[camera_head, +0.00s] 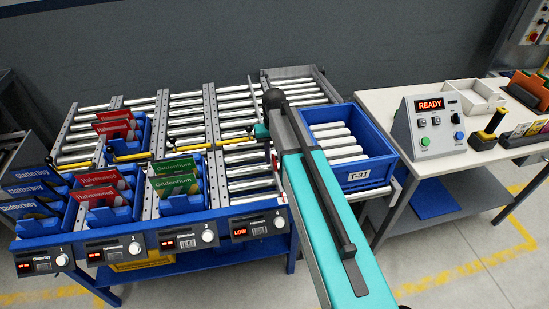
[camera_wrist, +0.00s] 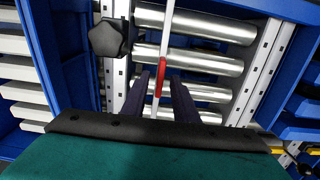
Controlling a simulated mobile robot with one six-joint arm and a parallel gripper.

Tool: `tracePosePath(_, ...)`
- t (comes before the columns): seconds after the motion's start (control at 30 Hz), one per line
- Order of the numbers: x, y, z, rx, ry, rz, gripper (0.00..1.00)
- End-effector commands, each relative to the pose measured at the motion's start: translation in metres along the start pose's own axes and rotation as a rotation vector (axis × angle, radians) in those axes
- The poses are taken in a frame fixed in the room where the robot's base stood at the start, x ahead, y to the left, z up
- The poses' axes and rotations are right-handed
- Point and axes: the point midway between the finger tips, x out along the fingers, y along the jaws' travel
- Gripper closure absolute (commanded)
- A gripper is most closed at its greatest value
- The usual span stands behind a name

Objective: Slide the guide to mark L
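In the wrist view a thin pale bar (camera_wrist: 169,22) runs lengthwise over the silver rollers, with a red piece (camera_wrist: 165,42) on it. I take this bar for the guide. My gripper (camera_wrist: 160,78) has its two dark fingers on either side of the bar. Gaps show between the fingers and the bar, so it looks open. I cannot tell whether either finger touches it. A black lobed knob (camera_wrist: 109,38) sits on the perforated rail to the left. In the head view my teal arm hides most of the guide; a red bit (camera_head: 275,160) shows beside it. I cannot make out mark L.
The roller rack (camera_head: 187,112) holds blue bins with red and green cartons (camera_head: 174,166) at left. A display (camera_head: 240,232) reads LOW. Blue bin T-31 (camera_head: 366,176) stands close right of my arm. A table with a READY control box (camera_head: 430,124) is further right.

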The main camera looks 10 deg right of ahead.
Motion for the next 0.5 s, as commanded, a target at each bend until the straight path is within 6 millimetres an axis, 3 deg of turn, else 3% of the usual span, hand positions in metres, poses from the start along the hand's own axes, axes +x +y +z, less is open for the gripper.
tracePosePath(0.5, 0.014, 0.001, 0.000, 0.001, 0.000, 0.000, 0.73)
